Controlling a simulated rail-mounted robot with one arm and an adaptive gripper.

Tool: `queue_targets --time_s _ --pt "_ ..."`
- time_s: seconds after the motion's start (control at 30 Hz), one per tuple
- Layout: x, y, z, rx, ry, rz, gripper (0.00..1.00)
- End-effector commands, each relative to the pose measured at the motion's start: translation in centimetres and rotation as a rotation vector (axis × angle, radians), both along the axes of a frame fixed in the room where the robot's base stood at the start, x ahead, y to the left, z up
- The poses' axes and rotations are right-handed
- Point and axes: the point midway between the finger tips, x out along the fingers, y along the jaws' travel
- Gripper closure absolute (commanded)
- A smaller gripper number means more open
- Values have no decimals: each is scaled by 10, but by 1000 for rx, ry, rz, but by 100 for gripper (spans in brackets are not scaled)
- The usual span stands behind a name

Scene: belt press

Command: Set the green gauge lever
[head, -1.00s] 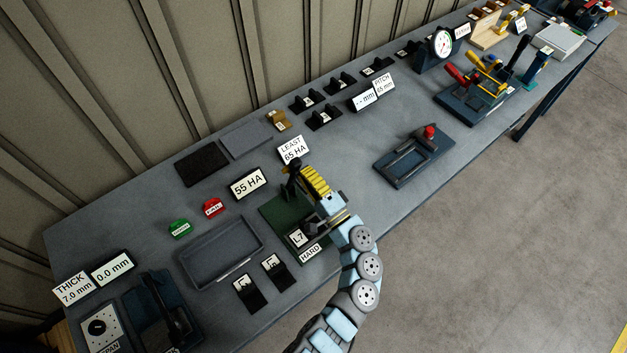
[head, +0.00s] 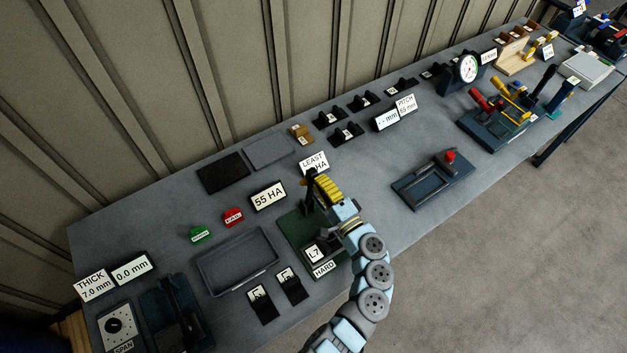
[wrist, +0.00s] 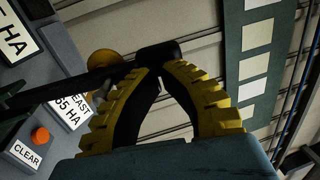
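The green gauge (head: 290,228) stands on the bench by the HARD label. Its dark lever (head: 309,186) stands up from it, beside my yellow fingers. In the wrist view the lever's black bar (wrist: 105,76) runs across the picture to a thicker black end at my fingertips. My gripper (head: 318,180) is above the gauge's back part. In the wrist view my gripper (wrist: 159,72) has its fingertips together, with the bar against or just beyond them; exact contact is unclear. The bar does not show between the finger pads. The display (head: 268,195) reads 55 HA.
A LEAST 65 HA card (head: 314,162) stands just behind the gripper. A grey tray (head: 205,273), a green button (head: 200,233) and a red button (head: 233,216) are left of the gauge. A clamp fixture (head: 412,201) is to the right, with bare bench between.

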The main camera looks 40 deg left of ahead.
Motion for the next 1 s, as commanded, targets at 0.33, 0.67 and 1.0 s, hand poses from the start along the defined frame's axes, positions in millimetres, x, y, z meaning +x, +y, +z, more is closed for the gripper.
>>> queue_targets --time_s 0.33,0.67,1.0 --pt "-1 -1 -2 1 1 0 100" --pt "-14 -37 -12 0 2 6 100" --pt "-28 -94 -22 0 1 9 100"
